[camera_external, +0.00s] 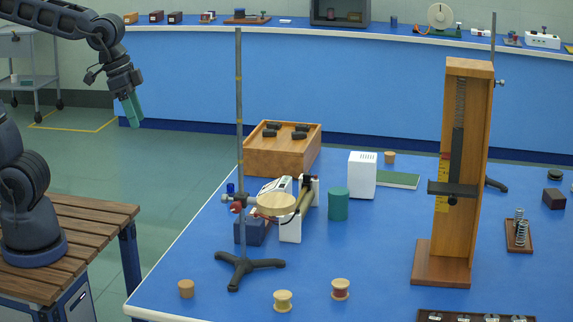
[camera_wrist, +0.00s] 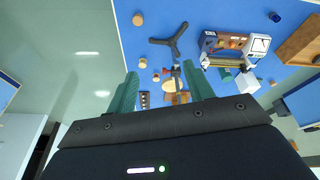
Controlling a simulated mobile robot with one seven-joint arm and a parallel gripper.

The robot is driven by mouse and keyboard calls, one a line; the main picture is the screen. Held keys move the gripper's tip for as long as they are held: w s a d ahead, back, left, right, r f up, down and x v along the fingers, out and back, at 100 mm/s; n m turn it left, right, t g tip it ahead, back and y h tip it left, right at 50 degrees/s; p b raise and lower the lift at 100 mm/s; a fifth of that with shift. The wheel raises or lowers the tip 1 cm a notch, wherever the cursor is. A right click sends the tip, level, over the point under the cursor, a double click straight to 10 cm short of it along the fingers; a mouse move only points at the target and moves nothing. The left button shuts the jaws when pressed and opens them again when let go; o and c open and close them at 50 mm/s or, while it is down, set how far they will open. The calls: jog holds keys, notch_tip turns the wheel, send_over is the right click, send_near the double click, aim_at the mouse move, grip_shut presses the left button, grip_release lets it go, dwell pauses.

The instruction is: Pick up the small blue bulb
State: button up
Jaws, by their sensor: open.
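A small blue bulb (camera_external: 230,188) stands on the blue bench at its left part, just left of the wooden box and behind the stand's rod. In the wrist view a small dark blue piece, probably the same bulb (camera_wrist: 275,16), shows near the top right. My gripper (camera_external: 132,108) hangs in the air over the floor, left of the bench and well apart from the bulb. Its green fingers are open and empty, also in the wrist view (camera_wrist: 160,92).
A tall retort stand (camera_external: 239,110) rises near the bulb, with a clamp and a wooden disc. A wooden box (camera_external: 262,162) stands behind it. A green cylinder (camera_external: 338,204), white box (camera_external: 362,176) and wooden spring frame (camera_external: 464,225) stand further right.

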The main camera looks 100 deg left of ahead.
jog(key=w+a+f+n+g, duration=0.1)
jog(key=w+a+f+n, duration=0.25)
jog(key=w+a, duration=0.6)
jog(key=n+g, duration=0.3)
jog(key=n, duration=0.6)
send_over(230, 184)
jog(key=shift+h, duration=0.3)
jog(key=f, duration=2.4)
jog(key=shift+w+a+f, duration=0.15)
jog(key=shift+w+f, duration=0.05)
jog(key=shift+f, duration=0.15)
jog(key=f, duration=1)
jog(key=shift+s+d+f, duration=0.1)
jog(key=shift+d, duration=0.15)
jog(key=c, duration=1.1)
